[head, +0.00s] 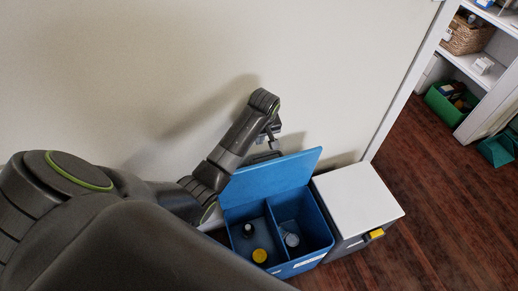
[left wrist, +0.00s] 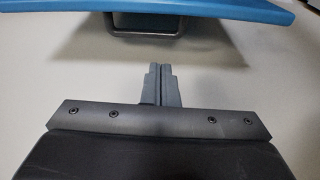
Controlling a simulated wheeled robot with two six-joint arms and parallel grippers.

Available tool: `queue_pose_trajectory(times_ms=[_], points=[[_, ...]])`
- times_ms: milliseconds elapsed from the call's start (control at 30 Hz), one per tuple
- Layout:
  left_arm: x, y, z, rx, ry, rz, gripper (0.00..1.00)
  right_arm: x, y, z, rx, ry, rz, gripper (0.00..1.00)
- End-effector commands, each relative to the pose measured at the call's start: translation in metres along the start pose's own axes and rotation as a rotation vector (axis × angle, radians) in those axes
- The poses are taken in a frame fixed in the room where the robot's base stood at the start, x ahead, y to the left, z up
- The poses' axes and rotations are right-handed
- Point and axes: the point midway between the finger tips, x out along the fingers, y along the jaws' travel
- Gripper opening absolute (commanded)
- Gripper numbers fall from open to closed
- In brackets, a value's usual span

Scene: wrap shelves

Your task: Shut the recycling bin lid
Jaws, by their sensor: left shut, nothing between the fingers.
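The blue recycling bin (head: 300,264) stands against the wall in the head view. Its blue lid (head: 272,178) is raised, standing open along the wall side and leaning back. In the left wrist view the lid's edge (left wrist: 200,9) crosses the top, with a dark handle-like loop (left wrist: 146,33) under it. My left gripper (head: 268,140) is behind the lid, between it and the wall. In the left wrist view its fingers (left wrist: 160,72) are shut and empty, apart from the loop. My right gripper is not in view.
The bin's two compartments hold a dark item (head: 248,230), a yellow-topped item (head: 260,255) and a clear item (head: 291,240). A white-topped cabinet (head: 358,200) stands right beside the bin. Shelves with a basket (head: 466,37) and a green bin (head: 446,107) are at upper right. Wooden floor (head: 440,205) is clear.

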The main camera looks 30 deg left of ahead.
Motion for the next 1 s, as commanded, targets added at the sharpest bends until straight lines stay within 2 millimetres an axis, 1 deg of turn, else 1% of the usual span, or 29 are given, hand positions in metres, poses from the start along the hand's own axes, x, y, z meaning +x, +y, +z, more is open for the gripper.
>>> queue_pose_trajectory(times_ms=[67, 167, 267, 500, 700, 833, 1000], points=[[-0.003, 0.005, -0.005, -0.018, -0.002, -0.005, 0.0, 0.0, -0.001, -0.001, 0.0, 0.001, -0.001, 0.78], [0.001, 0.007, -0.006, -0.027, -0.004, -0.008, 0.0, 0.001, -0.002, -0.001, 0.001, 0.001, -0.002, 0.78], [0.011, 0.006, -0.006, -0.027, -0.005, -0.01, 0.0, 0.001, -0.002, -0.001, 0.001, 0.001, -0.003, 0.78], [0.051, 0.005, -0.005, -0.025, -0.005, -0.01, 0.0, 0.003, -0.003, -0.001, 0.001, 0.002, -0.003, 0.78], [0.079, 0.006, -0.005, -0.025, -0.004, -0.008, 0.0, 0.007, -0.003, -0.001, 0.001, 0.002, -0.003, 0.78], [0.09, 0.006, -0.005, -0.025, -0.003, -0.007, 0.0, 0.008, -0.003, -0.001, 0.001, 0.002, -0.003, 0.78], [0.096, 0.006, -0.005, -0.024, -0.002, -0.006, 0.0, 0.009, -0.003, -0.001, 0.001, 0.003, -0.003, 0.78]])
